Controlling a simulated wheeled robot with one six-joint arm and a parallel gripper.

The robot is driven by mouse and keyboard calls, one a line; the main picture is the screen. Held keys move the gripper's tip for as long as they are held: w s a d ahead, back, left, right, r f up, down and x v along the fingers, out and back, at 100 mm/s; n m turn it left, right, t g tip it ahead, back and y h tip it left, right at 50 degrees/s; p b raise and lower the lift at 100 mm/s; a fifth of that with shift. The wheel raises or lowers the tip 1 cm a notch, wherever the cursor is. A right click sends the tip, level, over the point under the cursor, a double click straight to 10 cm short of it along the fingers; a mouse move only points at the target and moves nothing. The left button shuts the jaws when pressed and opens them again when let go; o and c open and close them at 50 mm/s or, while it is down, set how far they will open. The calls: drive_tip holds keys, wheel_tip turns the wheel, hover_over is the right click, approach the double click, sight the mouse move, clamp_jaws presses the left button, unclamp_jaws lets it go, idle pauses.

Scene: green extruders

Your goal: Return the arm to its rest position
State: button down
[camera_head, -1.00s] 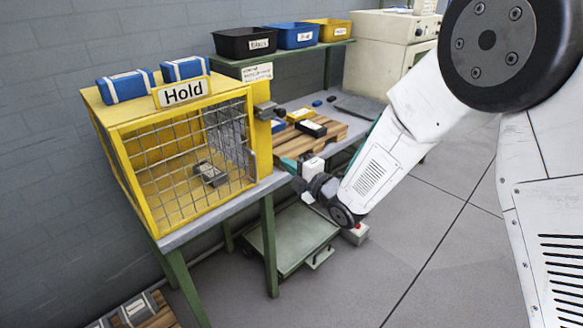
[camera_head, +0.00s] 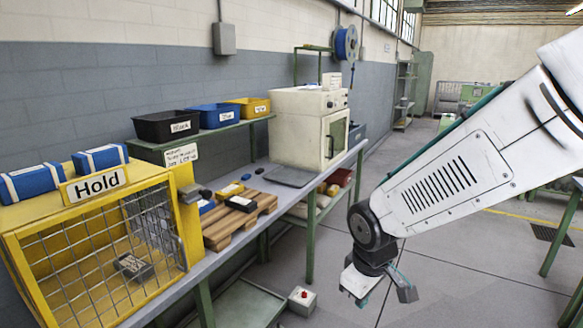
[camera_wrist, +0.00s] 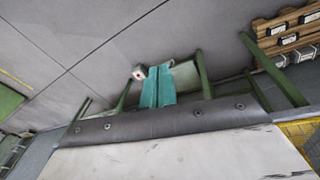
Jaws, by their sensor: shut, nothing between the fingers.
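My arm reaches in from the right in the head view. My gripper (camera_head: 376,284) hangs at its end over the open floor, to the right of the workbench (camera_head: 312,190) and apart from it. In the wrist view the teal fingers of my gripper (camera_wrist: 158,86) lie side by side, shut with nothing between them. The floor and bench legs show beyond them.
A yellow mesh cage (camera_head: 100,250) marked Hold stands on the bench at left, with a grey part inside. A wooden pallet (camera_head: 235,224) and a cream oven (camera_head: 305,128) stand further along. A grey box with a red button (camera_head: 302,300) is on the floor.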

drive_tip(key=s+d+r+m, duration=0.4)
drive_tip(key=s+d+r, duration=0.2)
drive_tip(key=s, duration=0.4)
drive_tip(key=s+d+r+m, duration=0.4)
drive_tip(key=s+d+r, duration=0.2)
drive_tip(key=s, duration=0.3)
drive_tip(key=shift+s+d+r+g, duration=0.2)
drive_tip(key=shift+s+r+g, duration=0.2)
drive_tip(key=shift+r, duration=0.2)
drive_tip(key=shift+a, duration=0.1)
